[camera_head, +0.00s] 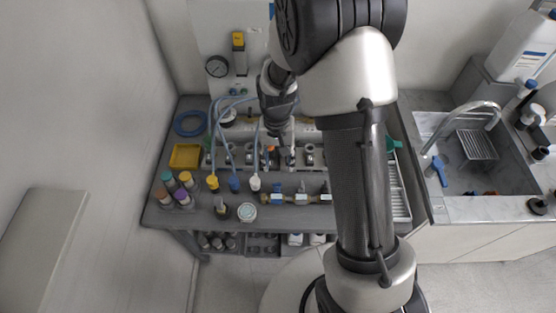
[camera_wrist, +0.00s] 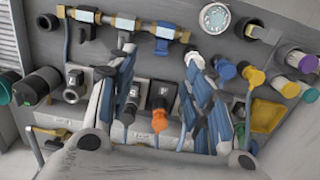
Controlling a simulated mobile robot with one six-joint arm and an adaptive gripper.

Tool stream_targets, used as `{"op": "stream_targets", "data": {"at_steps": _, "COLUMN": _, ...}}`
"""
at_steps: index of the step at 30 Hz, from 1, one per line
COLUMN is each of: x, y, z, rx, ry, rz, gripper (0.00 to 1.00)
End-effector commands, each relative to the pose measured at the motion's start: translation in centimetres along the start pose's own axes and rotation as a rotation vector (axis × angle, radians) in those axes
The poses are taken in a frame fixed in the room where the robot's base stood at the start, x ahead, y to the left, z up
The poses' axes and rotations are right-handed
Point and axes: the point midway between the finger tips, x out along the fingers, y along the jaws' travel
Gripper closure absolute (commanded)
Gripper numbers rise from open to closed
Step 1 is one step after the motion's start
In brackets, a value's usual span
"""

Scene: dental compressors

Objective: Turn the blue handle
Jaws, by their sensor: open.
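A brass valve line with blue parts (camera_head: 301,198) lies along the front of the bench. In the wrist view it runs across the top, with a blue part (camera_wrist: 166,29) on its brass body. My gripper (camera_head: 278,134) points down over the manifold at the middle of the bench. In the wrist view its two fingers are apart and nothing is held between them (camera_wrist: 160,58). An orange-tipped fitting (camera_wrist: 160,118) shows below, between the fingers. My gripper is apart from the valve line, farther back over the bench.
A yellow tray (camera_head: 186,156) and a blue coil (camera_head: 190,123) are farther left. Blue hoses arch beside my gripper. A sink (camera_head: 470,150) is at the right.

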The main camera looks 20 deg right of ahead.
Motion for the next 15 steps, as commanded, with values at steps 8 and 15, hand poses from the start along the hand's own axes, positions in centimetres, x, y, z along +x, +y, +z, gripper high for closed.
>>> {"op": "stream_targets", "data": {"at_steps": 8, "x": -2.1, "y": 0.1, "z": 0.1, "rx": 0.000, "ry": 0.001, "rz": 0.000, "gripper": 0.53}}
{"op": "stream_targets", "data": {"at_steps": 15, "x": -3.8, "y": 0.1, "z": 0.2, "rx": 0.000, "ry": 0.001, "rz": 0.000, "gripper": 0.53}}
